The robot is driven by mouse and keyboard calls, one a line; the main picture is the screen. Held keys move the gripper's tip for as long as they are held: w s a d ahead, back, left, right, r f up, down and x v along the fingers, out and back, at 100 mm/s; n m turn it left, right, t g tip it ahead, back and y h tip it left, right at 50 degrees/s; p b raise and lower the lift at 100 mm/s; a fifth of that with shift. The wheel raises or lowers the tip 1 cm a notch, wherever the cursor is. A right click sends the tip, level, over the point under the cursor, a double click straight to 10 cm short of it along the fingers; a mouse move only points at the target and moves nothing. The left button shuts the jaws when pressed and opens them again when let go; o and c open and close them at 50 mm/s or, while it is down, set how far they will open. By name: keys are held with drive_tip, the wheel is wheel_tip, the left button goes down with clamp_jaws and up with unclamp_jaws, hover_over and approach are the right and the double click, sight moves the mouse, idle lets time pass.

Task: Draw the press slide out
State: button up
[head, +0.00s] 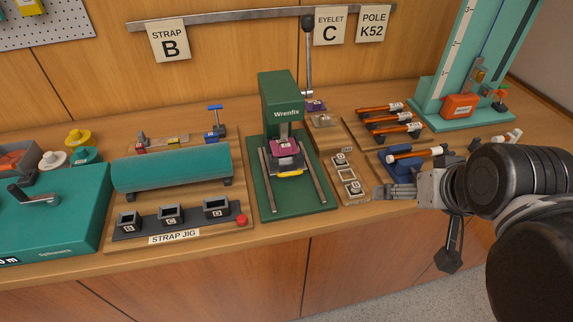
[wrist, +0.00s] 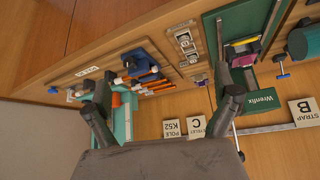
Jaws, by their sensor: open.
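The green Wrenfix press (head: 280,100) stands upright on a green base in the middle of the counter. Its slide (head: 289,170), a dark plate with a magenta block and a yellow front edge, sits under the press head between two grey rails. The press also shows upside down in the wrist view (wrist: 258,100), with the slide's yellow edge (wrist: 242,42) partly visible near my right-hand finger. My gripper (head: 392,191) is open and empty, right of the press and apart from it, beside the small eyelet board. In the wrist view my gripper (wrist: 160,92) has its fingers wide apart.
Orange-shafted poles (head: 385,123) rest on a rack farther right. The strap jig (head: 175,238) with a teal roll stands left. The counter's front edge is close before the press.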

sight(294, 173)
idle(0.4)
